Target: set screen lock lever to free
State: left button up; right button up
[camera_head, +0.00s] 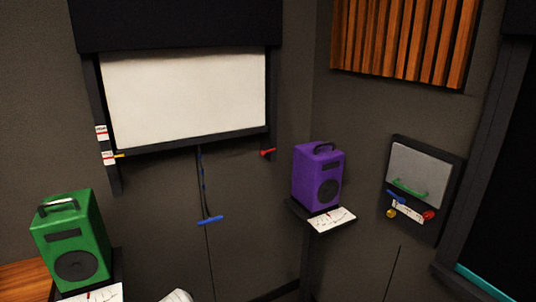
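A white pull-down screen (185,98) hangs in a dark frame on the back wall. At the left rail, a small yellow lever (120,156) sticks out to the right beside the lower of two white labels. The upper label (102,133) and the lower label (108,158) are too small to read. A red lever (268,152) sits at the right rail. I cannot tell for sure which one is the screen lock lever. A blue handle (210,220) hangs on a cord below the screen. Neither of my grippers can be made out.
A green speaker (72,238) stands at lower left and a purple speaker (318,178) on a stand right of the screen. A wall panel (418,172) with colored controls is at right. A pale object (176,296) shows at the bottom edge. Wall below the screen is mostly clear.

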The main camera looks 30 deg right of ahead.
aim_at(262, 152)
jog(key=i+z, duration=0.4)
jog(key=i+j+z, duration=0.1)
jog(key=i+z, duration=0.3)
jog(key=i+j+z, duration=0.25)
jog(key=z, duration=0.15)
jog(key=i+j, duration=0.05)
jog(key=i, duration=0.1)
